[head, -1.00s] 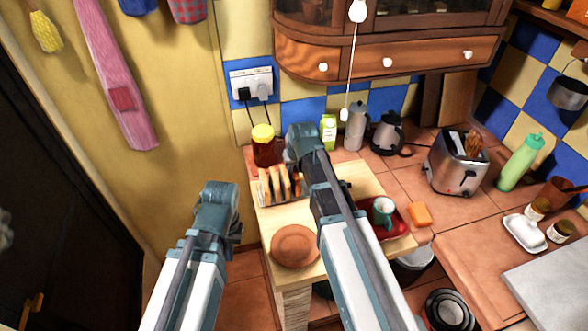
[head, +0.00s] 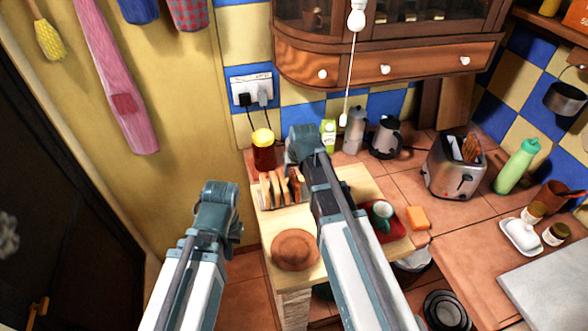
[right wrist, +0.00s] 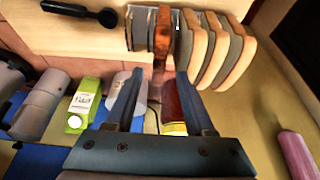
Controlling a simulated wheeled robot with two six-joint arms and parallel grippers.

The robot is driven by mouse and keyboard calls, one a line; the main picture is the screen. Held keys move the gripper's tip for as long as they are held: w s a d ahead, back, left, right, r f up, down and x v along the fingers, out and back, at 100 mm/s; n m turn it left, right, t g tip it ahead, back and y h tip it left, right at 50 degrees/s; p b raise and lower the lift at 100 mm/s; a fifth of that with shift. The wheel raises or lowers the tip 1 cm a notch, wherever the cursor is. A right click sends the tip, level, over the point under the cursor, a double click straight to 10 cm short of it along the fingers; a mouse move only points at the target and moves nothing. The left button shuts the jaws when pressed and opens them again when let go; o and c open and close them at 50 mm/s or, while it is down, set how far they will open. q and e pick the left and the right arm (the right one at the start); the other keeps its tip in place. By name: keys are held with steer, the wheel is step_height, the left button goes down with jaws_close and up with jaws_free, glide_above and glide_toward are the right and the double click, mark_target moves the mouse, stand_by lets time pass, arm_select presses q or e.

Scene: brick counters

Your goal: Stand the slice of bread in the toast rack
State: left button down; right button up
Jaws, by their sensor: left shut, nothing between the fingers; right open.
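The toast rack (head: 265,203) stands on the pale wooden top in the head view, holding several bread slices. A darker brown slice (right wrist: 162,32) stands upright between the grey dividers of the rack (right wrist: 140,28) in the right wrist view, beside several paler slices (right wrist: 218,50). It also shows in the head view (head: 295,184). My right gripper (right wrist: 160,82) is open and empty, with its fingertips apart from the brown slice. In the head view my right gripper (head: 303,148) is just behind the rack, its fingers hidden. My left gripper (head: 218,208) is shut and empty, left of the wooden top.
A dark jar with a yellow lid (head: 263,152) stands behind the rack. A round brown plate (head: 295,250) lies in front. A red tray (head: 393,228) with a cup (head: 380,214) is to the right. A toaster (head: 452,178) stands further right.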

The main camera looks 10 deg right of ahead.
arm_select(q)
step_height(320, 180, up, 10)
steer(key=p, duration=0.9)
steer(key=shift+r, duration=0.25)
arm_select(e)
steer(key=v, duration=1.1)
steer(key=shift+r, duration=0.15)
steer(key=shift+s, duration=0.15)
arm_select(q)
step_height(320, 180, down, 10)
steer(key=b, duration=0.9)
steer(key=shift+r, duration=0.15)
arm_select(e)
steer(key=s+a+f+n+g, duration=0.1)
steer(key=s+a+f, duration=0.2)
steer(key=s, duration=0.3)
steer(key=s+a+f+n+g+h, duration=0.1)
steer(key=s+a+f+g, duration=0.1)
steer(key=s+a+f, duration=0.2)
steer(key=s+a+f+n+g, duration=0.1)
steer(key=s+a+f, duration=0.3)
steer(key=s, duration=0.5)
steer(key=shift+a+g+h, duration=0.3)
steer(key=shift+a+g, duration=0.1)
arm_select(q)
steer(key=shift+d, duration=0.15)
arm_select(e)
steer(key=shift+w+d+f, duration=0.1)
steer(key=shift+d, duration=0.05)
